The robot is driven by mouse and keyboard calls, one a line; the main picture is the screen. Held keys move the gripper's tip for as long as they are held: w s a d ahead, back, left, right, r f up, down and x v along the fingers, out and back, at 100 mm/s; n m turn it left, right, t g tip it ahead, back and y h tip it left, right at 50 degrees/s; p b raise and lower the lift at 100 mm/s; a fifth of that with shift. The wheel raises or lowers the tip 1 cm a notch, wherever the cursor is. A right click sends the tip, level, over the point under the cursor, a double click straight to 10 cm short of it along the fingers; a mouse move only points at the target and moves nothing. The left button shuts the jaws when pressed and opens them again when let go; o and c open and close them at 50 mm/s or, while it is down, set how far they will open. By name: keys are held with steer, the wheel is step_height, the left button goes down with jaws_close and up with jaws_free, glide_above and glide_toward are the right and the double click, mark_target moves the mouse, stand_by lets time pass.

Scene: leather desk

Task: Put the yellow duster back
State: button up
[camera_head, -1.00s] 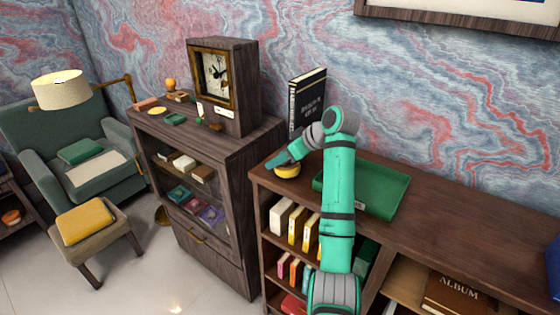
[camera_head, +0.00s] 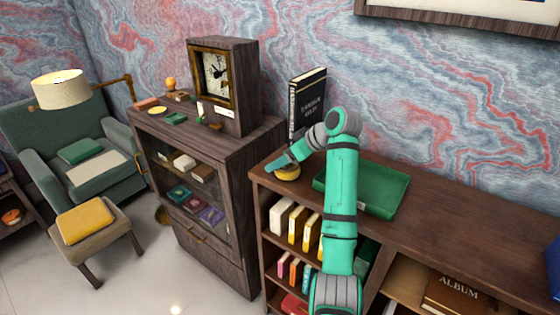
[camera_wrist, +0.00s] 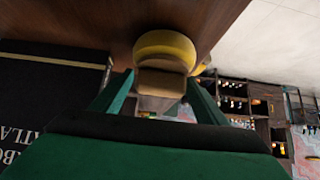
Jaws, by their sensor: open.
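The yellow duster (camera_head: 289,175) sits on the left end of the wooden shelf top (camera_head: 450,220), partly hidden by my gripper. In the wrist view it is a round yellow pad (camera_wrist: 165,45) with a tan wooden block (camera_wrist: 160,83) on the near side. My gripper (camera_head: 276,164) is low over the duster. In the wrist view its two green fingers (camera_wrist: 160,88) are apart, one on each side of the wooden block. I cannot tell whether either finger touches it.
A dark upright book (camera_head: 308,105) stands behind my gripper. A green tray (camera_head: 385,192) lies just right of the duster. A cabinet with a clock (camera_head: 215,75) stands to the left. The shelf top right of the tray is clear.

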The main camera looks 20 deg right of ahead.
steer(key=v, duration=1.1)
steer(key=shift+f, duration=0.15)
